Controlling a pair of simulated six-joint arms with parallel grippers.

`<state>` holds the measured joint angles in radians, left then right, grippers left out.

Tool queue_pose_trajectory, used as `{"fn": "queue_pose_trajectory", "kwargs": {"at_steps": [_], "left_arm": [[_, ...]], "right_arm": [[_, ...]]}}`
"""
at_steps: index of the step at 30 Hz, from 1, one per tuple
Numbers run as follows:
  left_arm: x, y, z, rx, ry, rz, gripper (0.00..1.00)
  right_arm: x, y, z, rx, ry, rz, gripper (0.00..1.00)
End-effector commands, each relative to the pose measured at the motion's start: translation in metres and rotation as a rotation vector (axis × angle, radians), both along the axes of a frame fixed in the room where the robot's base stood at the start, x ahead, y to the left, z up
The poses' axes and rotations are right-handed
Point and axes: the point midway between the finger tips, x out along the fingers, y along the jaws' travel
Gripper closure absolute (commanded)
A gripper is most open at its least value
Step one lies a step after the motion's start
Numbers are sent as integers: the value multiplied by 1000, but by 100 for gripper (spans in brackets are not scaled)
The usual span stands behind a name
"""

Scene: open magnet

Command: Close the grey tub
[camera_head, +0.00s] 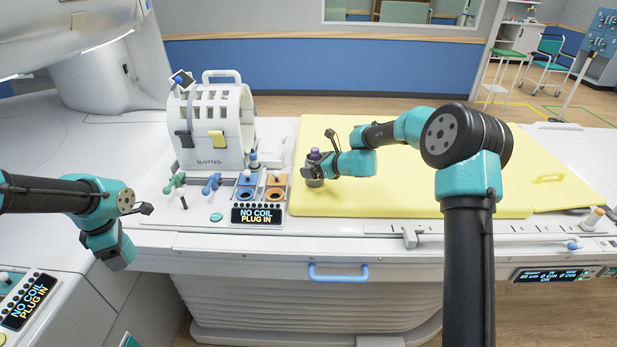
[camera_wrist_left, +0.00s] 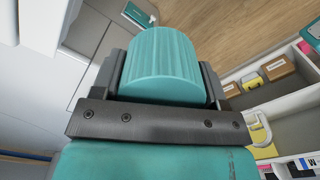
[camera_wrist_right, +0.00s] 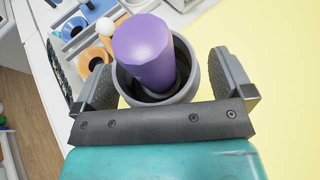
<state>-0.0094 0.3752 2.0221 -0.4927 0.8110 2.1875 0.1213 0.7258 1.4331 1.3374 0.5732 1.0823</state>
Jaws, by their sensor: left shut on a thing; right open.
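The grey tub (camera_wrist_right: 188,78) stands in the right wrist view with its top open. A purple cylinder (camera_wrist_right: 143,50) stands in it and sticks up above the rim. In the head view the tub (camera_head: 314,183) is at the left edge of the yellow mat. My right gripper (camera_wrist_right: 165,85) is open, one finger on each side of the tub; contact cannot be told. My left gripper (camera_wrist_left: 160,80) is shut on a ribbed teal lid-like piece (camera_wrist_left: 160,62). In the head view that gripper (camera_head: 119,258) hangs at the left, well apart from the tub.
A white slotted coil (camera_head: 208,125) stands behind and left of the tub. Blue and orange sockets (camera_head: 275,185) and a display (camera_head: 257,215) lie between the grippers. The yellow mat (camera_head: 420,200) is clear right of the tub. A blue handle (camera_head: 338,273) is on the front edge.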

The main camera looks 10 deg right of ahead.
Motion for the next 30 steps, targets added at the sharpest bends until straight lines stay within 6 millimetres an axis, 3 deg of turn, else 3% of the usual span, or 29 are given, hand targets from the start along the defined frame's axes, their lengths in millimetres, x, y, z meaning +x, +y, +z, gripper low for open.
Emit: {"fn": "queue_pose_trajectory", "kwargs": {"at_steps": [2,23,30], "left_arm": [[0,0,0,0,0,0,55],[0,0,0,0,0,0,55],[0,0,0,0,0,0,55]], "right_arm": [[0,0,0,0,0,0,2],[0,0,0,0,0,0,69],[0,0,1,0,-2,-1,71]]}}
